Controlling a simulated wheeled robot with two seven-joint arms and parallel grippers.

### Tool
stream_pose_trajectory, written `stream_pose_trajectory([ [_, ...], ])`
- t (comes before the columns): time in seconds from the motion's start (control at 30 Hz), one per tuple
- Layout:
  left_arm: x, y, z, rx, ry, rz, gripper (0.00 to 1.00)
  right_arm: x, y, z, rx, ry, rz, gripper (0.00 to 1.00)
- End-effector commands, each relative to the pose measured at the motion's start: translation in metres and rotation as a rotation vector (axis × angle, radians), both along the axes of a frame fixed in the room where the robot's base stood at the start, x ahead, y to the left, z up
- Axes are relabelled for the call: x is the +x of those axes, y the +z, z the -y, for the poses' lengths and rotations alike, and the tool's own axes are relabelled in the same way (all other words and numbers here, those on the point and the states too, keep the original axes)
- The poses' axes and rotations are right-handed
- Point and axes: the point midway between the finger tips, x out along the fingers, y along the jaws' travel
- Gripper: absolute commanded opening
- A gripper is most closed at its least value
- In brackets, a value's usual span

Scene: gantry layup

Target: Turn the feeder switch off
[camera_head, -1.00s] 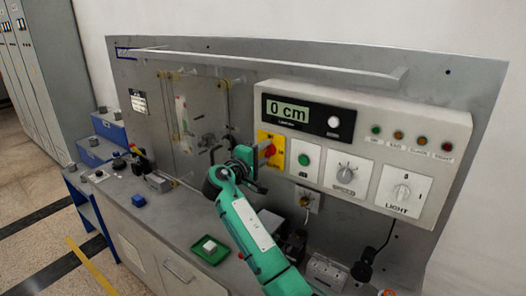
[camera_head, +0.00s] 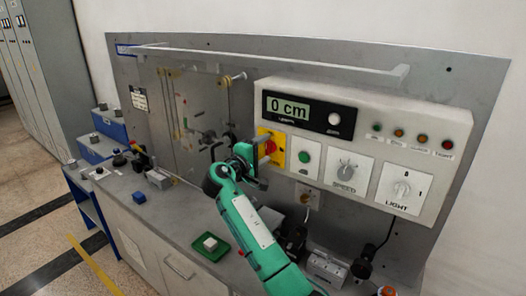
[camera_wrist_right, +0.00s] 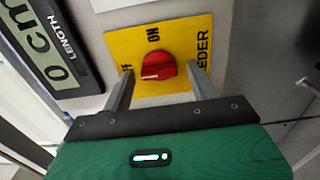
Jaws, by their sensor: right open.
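The feeder switch is a red knob (camera_wrist_right: 155,67) on a yellow plate (camera_wrist_right: 178,27) marked ON and OFF. In the right wrist view its white line lies toward the left, on the OFF side; the exact angle is hard to tell. In the head view the red knob (camera_head: 270,147) is partly covered by my gripper. My right gripper (camera_wrist_right: 163,74) is open, with one finger on each side of the knob; I cannot tell whether they touch it. In the head view my right gripper (camera_head: 261,158) is at the yellow plate. My left gripper is out of view.
The control box (camera_head: 347,113) carries a 0 cm display (camera_head: 287,108), a green button (camera_head: 304,157), a speed knob (camera_head: 347,167) and a light knob (camera_head: 401,189). A green tray (camera_head: 211,255) with a white block is on the bench below. A rail (camera_head: 270,60) runs above the box.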

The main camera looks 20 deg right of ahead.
Motion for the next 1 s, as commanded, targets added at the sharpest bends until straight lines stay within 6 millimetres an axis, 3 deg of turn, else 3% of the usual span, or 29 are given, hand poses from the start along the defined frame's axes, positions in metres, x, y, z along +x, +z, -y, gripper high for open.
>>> stream_pose_trajectory([
  [0.17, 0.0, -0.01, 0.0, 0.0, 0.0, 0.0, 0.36, -0.01, -0.003, -0.014, 0.002, 0.002, 0.002, 0.6],
  [0.5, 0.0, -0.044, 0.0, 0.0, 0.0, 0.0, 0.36, -0.056, -0.005, -0.074, 0.002, 0.003, 0.001, 0.6],
  [0.7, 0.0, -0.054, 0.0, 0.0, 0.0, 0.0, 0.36, -0.076, -0.003, -0.1, 0.001, 0.002, -0.001, 0.6],
  [1.0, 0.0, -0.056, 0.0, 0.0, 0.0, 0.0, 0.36, -0.085, 0.0, -0.109, -0.001, 0.0, -0.001, 0.6],
])
